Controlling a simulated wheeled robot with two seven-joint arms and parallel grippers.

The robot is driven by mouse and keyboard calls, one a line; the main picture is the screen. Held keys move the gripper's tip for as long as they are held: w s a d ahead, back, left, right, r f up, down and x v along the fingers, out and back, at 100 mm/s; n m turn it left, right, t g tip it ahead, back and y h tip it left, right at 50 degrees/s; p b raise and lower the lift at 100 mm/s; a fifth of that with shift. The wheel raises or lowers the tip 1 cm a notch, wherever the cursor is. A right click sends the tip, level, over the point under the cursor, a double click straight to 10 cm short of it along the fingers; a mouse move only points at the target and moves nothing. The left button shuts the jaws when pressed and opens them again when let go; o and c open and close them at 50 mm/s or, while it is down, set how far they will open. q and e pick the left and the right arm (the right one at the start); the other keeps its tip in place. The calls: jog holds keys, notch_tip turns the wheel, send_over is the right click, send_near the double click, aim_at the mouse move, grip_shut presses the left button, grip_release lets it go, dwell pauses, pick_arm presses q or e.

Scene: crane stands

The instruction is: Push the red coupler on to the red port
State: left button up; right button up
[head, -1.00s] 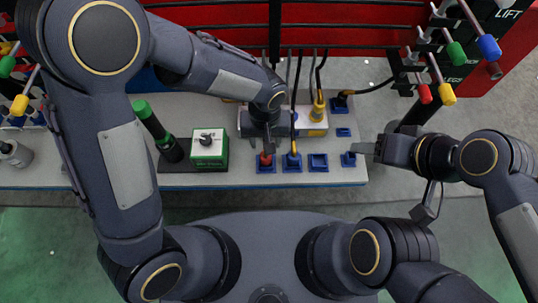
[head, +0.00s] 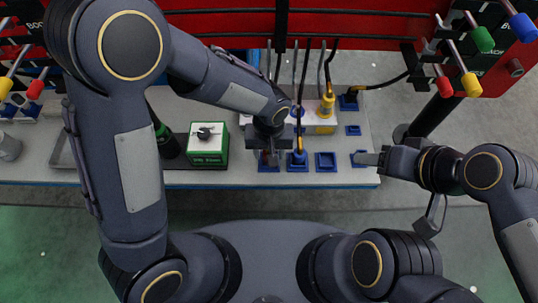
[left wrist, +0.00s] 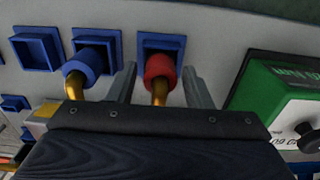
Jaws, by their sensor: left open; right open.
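The red coupler (left wrist: 159,68) shows in the left wrist view as a red collar on a brass-coloured bent pipe. It sits against a blue square port (left wrist: 175,42); I cannot tell how deep it is seated. My left gripper (left wrist: 159,73) is open, with one finger on each side of the coupler and gaps visible. In the head view my left gripper (head: 272,153) covers most of the coupler (head: 264,158), above the blue port (head: 268,168). My right gripper (head: 368,159) is open and empty beside the rightmost blue port of the row.
A blue coupler (left wrist: 88,65) on its port stands close beside the left gripper's finger. A green box (head: 208,145) with a black knob stands on the other side. An empty blue port (head: 326,162) lies further right. Hoses rise behind the row.

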pick_arm(q)
jog(key=c, duration=0.9)
jog(key=shift+r+p, duration=1.7)
jog(key=shift+r, duration=0.85)
